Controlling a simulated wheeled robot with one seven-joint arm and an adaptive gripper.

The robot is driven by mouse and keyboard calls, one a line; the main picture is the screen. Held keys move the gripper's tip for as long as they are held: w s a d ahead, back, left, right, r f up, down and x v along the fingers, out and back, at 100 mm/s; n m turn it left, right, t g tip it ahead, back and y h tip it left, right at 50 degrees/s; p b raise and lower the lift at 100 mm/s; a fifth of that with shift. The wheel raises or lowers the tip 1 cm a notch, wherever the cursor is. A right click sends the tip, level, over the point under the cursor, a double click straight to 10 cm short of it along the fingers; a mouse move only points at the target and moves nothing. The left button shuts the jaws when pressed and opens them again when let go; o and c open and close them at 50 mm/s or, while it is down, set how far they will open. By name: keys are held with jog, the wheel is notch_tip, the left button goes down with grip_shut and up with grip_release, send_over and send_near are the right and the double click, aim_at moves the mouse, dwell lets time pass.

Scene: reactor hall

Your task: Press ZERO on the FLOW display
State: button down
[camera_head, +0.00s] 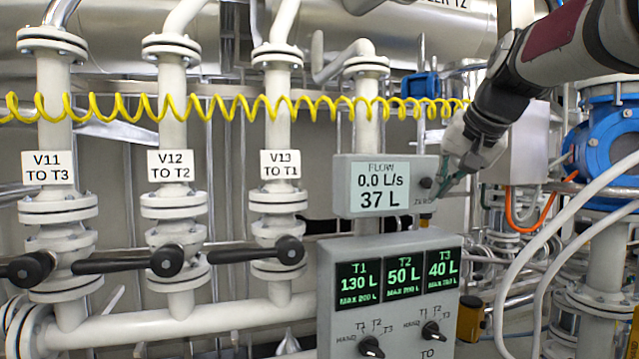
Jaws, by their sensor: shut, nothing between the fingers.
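The FLOW display (380,187) is a grey box with a pale screen reading 0.0 L/s and 37 L. A small dark round button (425,183) sits on its right side, with the label ZERO (423,202) partly readable below it. My gripper (441,192) comes in from the upper right and is shut and empty. Its tips are at the display's right edge, close to the button. I cannot tell whether they touch the box.
Below stands a grey panel (327,285) with T1, T2 and T3 readouts of 130 L, 50 L and 40 L and two knobs. Pipes V11, V12 and V13 (280,165) with black-handled valves stand left. A blue valve body (600,145) is at right.

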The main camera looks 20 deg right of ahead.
jog(key=shift+w, duration=0.15)
jog(key=shift+w, duration=0.3)
jog(key=shift+w+p, duration=0.4)
jog(key=shift+w, duration=0.1)
dwell(0.9)
jog(key=shift+s, duration=0.95)
jog(key=s, duration=0.5)
jog(key=shift+d, duration=0.1)
dwell(0.4)
